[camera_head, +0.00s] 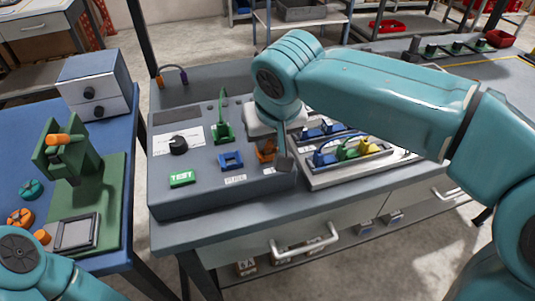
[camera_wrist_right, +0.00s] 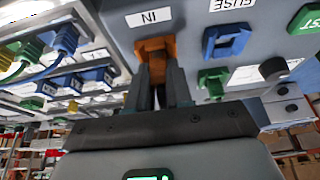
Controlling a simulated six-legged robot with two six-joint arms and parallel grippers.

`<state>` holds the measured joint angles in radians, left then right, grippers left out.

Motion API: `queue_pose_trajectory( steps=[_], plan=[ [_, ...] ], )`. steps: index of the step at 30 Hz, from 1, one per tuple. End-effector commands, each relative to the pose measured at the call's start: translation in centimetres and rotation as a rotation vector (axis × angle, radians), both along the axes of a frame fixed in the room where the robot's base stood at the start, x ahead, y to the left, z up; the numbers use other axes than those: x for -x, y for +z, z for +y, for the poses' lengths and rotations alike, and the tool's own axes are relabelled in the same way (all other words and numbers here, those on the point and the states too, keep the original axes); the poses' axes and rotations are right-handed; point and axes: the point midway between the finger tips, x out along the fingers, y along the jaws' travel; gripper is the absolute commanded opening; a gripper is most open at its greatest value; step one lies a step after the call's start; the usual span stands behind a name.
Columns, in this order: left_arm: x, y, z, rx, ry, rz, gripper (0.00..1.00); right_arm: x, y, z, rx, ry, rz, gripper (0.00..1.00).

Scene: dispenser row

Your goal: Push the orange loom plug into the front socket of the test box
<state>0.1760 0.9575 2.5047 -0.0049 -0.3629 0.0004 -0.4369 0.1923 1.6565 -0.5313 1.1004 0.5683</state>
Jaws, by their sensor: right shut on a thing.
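The test box (camera_head: 205,185) is a grey sloped case on the bench, with a green TEST button (camera_head: 182,178) and a blue socket frame (camera_head: 231,160). Orange parts (camera_head: 265,153) show at the panel's right side, partly behind my right gripper (camera_head: 284,152). In the wrist view, my right gripper (camera_wrist_right: 163,85) is shut on the orange plug (camera_wrist_right: 155,60), against the panel beside the IN label (camera_wrist_right: 149,16). Plug and orange socket merge there, so I cannot tell how deep the plug sits. My left forearm shows at lower left; its gripper is out of view.
A tray (camera_head: 330,180) with blue, green and yellow plugs stands right of the test box. A green plug (camera_head: 222,132) with a cable stands on the box panel. A green press fixture (camera_head: 115,200) stands on the blue table at left.

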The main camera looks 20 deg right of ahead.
Motion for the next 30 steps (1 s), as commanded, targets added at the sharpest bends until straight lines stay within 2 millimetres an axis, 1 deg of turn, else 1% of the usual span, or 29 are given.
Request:
queue_pose_trajectory(
  steps=[1,9,22,23,24,26,29,30],
  plan=[
    [0.0,-0.3,0.0,0.000,0.000,0.000,0.43,0.2,-0.9,0.1,0.004,0.000,0.018,0.00],
    [0.0,-0.8,0.0,0.000,0.000,0.000,0.43,0.3,-1.8,0.1,0.007,0.000,0.029,0.00],
    [0.0,-1.1,0.0,0.000,0.000,0.000,0.43,0.3,-2.3,0.0,0.005,-0.005,0.032,0.00],
    [0.0,-1.1,0.0,0.000,0.000,0.000,0.43,0.3,-2.3,0.0,0.005,-0.005,0.032,0.30],
    [0.0,-1.1,0.0,0.000,0.000,0.000,0.43,0.3,-2.3,0.0,0.005,-0.005,0.032,0.43],
    [0.0,-1.1,0.0,0.000,0.000,0.000,0.43,0.3,-2.3,0.0,0.005,-0.005,0.032,0.49],
    [0.0,-1.1,0.0,0.000,0.000,0.000,0.43,0.3,-2.3,-0.1,0.005,-0.005,0.033,0.49],
    [0.0,-1.1,0.0,0.000,0.000,0.000,0.43,0.3,-2.3,-0.1,0.005,-0.005,0.033,0.34]
  ],
)
